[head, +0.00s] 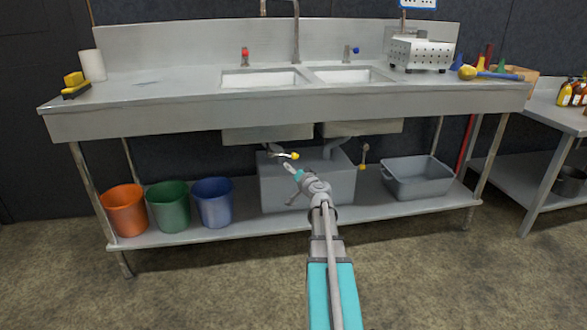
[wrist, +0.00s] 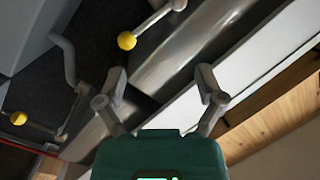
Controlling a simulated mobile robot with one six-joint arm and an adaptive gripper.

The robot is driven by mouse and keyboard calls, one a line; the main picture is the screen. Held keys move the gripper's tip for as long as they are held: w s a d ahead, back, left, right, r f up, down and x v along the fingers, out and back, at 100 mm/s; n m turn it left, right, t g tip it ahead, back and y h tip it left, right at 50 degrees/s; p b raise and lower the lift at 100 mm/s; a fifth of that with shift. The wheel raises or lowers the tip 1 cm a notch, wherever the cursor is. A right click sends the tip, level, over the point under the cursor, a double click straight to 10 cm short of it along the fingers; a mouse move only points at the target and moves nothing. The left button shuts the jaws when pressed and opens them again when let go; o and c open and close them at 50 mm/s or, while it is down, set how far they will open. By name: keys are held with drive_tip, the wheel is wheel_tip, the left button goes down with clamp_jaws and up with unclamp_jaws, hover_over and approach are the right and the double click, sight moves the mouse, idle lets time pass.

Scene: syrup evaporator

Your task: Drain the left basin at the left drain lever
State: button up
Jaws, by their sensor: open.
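The left basin (head: 262,78) is sunk into the steel sink bench. Under it, the left drain lever (head: 284,155) is a short metal arm with a yellow ball knob. In the wrist view the knob (wrist: 127,41) is ahead of and above my fingers, toward the upper left, and apart from them.
A right drain lever (head: 363,158) hangs under the right basin (head: 342,75). A grey box (head: 320,186) stands on the lower shelf behind my gripper. Orange (head: 124,211), green (head: 169,207) and blue (head: 213,203) buckets stand left; a grey tub (head: 418,180) stands right.

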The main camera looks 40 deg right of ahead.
drive_tip(key=m+h+b, duration=0.2)
approach(295, 158)
drive_tip(key=s, duration=0.2)
drive_tip(key=shift+a+r, duration=0.2)
drive_tip(key=shift+a, duration=0.15)
drive_tip(key=x, duration=1.3)
drive_tip(key=shift+w+d+f, duration=0.1)
drive_tip(key=shift+w+f, duration=0.05)
drive_tip(key=shift+w, duration=0.2)
clamp_jaws()
